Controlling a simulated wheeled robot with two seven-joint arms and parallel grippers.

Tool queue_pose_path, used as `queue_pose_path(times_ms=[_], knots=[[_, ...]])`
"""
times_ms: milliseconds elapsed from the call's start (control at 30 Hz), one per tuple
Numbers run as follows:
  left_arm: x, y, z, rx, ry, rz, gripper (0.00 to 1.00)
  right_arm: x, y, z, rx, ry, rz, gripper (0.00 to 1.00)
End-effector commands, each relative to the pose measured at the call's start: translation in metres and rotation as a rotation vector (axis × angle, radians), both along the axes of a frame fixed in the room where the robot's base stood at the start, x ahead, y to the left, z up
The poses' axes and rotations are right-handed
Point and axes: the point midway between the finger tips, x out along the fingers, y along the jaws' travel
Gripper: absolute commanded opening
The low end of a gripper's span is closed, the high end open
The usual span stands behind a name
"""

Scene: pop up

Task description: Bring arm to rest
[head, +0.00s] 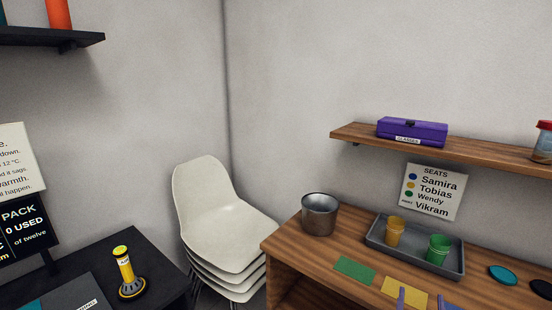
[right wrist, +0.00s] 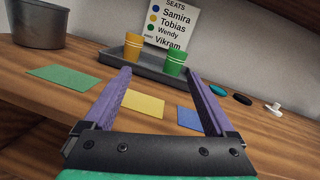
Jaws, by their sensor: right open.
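My right gripper (right wrist: 162,105) has purple fingers spread apart with nothing between them, over the front part of the wooden counter (right wrist: 30,115). In the head view only the tips of the right gripper (head: 423,300) show at the bottom edge, near the yellow card (head: 404,292). The yellow card (right wrist: 143,103) and the blue card (right wrist: 190,118) lie on the counter beyond the fingers in the right wrist view. My left gripper is in neither view.
A grey tray (head: 376,243) holds a yellow cup (head: 394,232) and a green cup (head: 438,250). A metal bucket (head: 320,215) and a green card (head: 355,269) are left of it. A shelf (head: 460,149) hangs above. Stacked white chairs (head: 215,215) stand in the corner.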

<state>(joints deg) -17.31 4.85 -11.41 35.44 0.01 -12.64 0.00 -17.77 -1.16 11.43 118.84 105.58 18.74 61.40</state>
Motion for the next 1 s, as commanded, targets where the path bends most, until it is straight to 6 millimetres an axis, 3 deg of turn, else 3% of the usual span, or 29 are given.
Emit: queue_pose_path(times_ms=[167, 333, 467, 600, 667, 767, 967, 1000], knots=[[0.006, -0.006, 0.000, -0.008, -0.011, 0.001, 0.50, 0.008, 0.038, 0.022, -0.309, 0.039, 0.155, 0.90], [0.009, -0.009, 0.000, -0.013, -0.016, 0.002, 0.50, 0.009, 0.099, 0.032, -0.757, 0.103, 0.370, 0.90], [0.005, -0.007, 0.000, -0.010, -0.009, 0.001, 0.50, -0.004, 0.152, 0.016, -1.192, 0.175, 0.576, 0.90], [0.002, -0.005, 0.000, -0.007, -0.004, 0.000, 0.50, -0.038, 0.193, -0.027, -1.723, 0.283, 0.843, 0.90], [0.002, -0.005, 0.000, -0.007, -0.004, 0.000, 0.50, -0.057, 0.198, -0.049, -1.939, 0.337, 0.964, 0.90], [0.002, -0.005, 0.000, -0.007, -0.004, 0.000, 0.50, -0.091, 0.189, -0.081, -2.243, 0.432, 1.165, 0.90], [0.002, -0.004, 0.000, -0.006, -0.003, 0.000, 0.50, -0.156, 0.143, -0.110, -2.645, 0.635, 1.561, 0.90], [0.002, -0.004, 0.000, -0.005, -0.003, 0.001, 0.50, -0.168, 0.132, -0.111, 2.552, -0.642, -1.553, 0.90]])
